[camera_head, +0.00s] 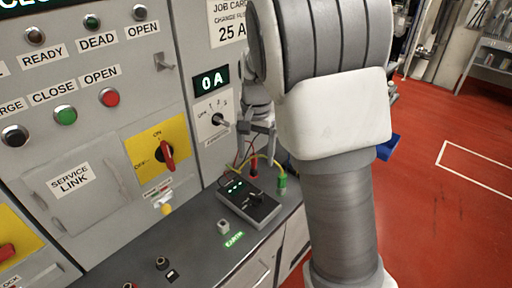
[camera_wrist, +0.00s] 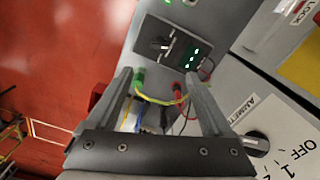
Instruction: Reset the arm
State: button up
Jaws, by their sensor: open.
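My gripper (camera_head: 261,130) is partly hidden behind my own arm in the head view, close to the ammeter knob (camera_head: 217,119) on the cabinet face. In the wrist view my gripper (camera_wrist: 158,76) shows two grey fingers spread wide apart, with nothing held between them. Beyond the fingers, a green plug (camera_wrist: 139,77) and a red plug (camera_wrist: 178,88) with a yellow-green lead stand on the grey ledge. The green plug (camera_head: 282,181) and red plug (camera_head: 255,174) also show below my gripper in the head view.
A dark tester box (camera_head: 248,205) with green lights and a knob sits on the ledge (camera_head: 190,240). The grey cabinet holds a red rotary switch (camera_head: 166,154), push buttons and a service link door (camera_head: 75,190). The red floor (camera_head: 440,130) at right is open.

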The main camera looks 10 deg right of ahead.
jog(key=shift+r, duration=0.85)
jog(key=s+r+n+t, duration=0.2)
jog(key=s+r, duration=0.3)
jog(key=s, duration=0.6)
jog(key=s+r+n+t, duration=0.3)
jog(key=s+r+n, duration=0.1)
jog(key=s, duration=0.8)
jog(key=shift+s+r+n+t, duration=0.3)
jog(key=shift+r+n, duration=0.1)
jog(key=shift+n, duration=0.2)
